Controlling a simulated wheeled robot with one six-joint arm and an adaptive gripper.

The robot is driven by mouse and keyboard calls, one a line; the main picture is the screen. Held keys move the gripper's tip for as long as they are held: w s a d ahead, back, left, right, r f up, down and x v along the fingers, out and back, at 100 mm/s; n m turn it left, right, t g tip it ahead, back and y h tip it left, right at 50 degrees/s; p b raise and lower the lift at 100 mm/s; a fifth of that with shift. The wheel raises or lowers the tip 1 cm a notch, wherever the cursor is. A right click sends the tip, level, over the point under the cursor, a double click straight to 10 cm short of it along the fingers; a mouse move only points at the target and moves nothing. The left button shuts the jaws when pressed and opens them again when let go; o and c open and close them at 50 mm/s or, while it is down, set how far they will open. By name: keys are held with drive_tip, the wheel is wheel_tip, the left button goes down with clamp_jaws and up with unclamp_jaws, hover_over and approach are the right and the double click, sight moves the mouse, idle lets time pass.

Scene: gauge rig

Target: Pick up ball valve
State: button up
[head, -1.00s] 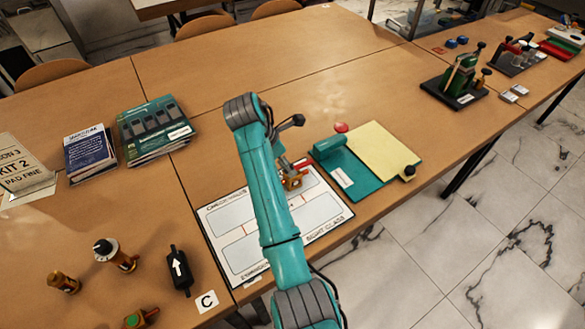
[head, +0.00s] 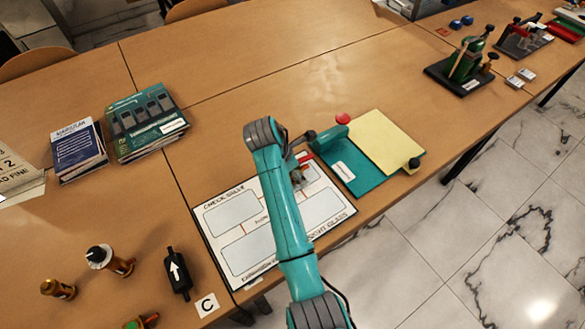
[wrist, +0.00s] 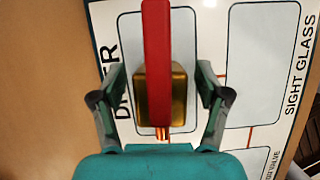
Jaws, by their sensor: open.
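The ball valve has a long red handle over a brass body. In the wrist view the ball valve (wrist: 153,90) lies between the fingers of my gripper (wrist: 160,78), with a visible gap on each side. My gripper is open, and its fingers are apart from the brass body. A copper stub shows at the valve's near end. In the head view the ball valve (head: 302,161) sits at the far right of the white labelled board (head: 222,190), partly hidden by my arm. The head view hides most of my gripper.
A black arrowed part (head: 177,272) and brass fittings (head: 58,289) lie at the left front. Books (head: 147,120) lie at the left. The table behind the board is clear.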

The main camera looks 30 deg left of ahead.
drive_tip(key=shift+r, duration=0.1)
clamp_jaws()
